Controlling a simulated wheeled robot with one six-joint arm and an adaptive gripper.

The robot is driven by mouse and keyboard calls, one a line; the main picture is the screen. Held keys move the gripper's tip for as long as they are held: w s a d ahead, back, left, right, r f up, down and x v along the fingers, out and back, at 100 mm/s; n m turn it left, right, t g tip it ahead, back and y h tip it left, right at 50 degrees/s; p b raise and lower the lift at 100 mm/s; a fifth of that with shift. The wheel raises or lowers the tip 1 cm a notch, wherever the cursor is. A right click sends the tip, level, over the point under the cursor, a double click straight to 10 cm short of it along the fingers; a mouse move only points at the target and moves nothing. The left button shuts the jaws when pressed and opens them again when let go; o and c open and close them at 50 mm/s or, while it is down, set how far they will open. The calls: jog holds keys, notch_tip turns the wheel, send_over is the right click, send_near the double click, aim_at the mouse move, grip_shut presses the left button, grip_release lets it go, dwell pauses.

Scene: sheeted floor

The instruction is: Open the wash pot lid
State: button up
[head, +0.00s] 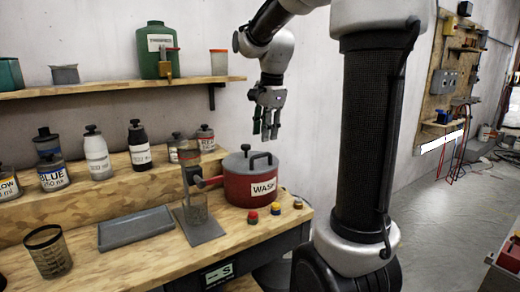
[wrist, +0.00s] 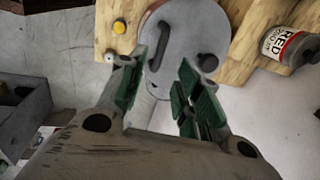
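The wash pot (head: 240,190) is a red pot labelled WASH on the wooden bench. Its grey lid (head: 236,163) is on top, with an arched dark handle (head: 262,157) and a black knob (head: 245,149). In the wrist view the lid (wrist: 190,25) is a round grey disc partly between my fingers, with the handle (wrist: 157,46) and the knob (wrist: 208,62) on it. My gripper (head: 265,134) points down above the lid, apart from it. Its green-padded fingers (wrist: 160,84) are spread and empty in the wrist view.
A clear measuring stand (head: 195,208) is left of the pot. Several paint bottles (head: 97,155) line the raised step behind. A wall shelf (head: 110,88) holds a green canister (head: 157,50). A grey tray (head: 135,228) lies at left.

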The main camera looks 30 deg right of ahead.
aim_at(263, 154)
jog(key=f, duration=0.4)
jog(key=w+f, duration=0.1)
jog(key=f, duration=0.1)
jog(key=shift+w+f, duration=0.1)
jog(key=shift+f, duration=0.2)
jog(key=shift+c, duration=0.2)
grip_shut()
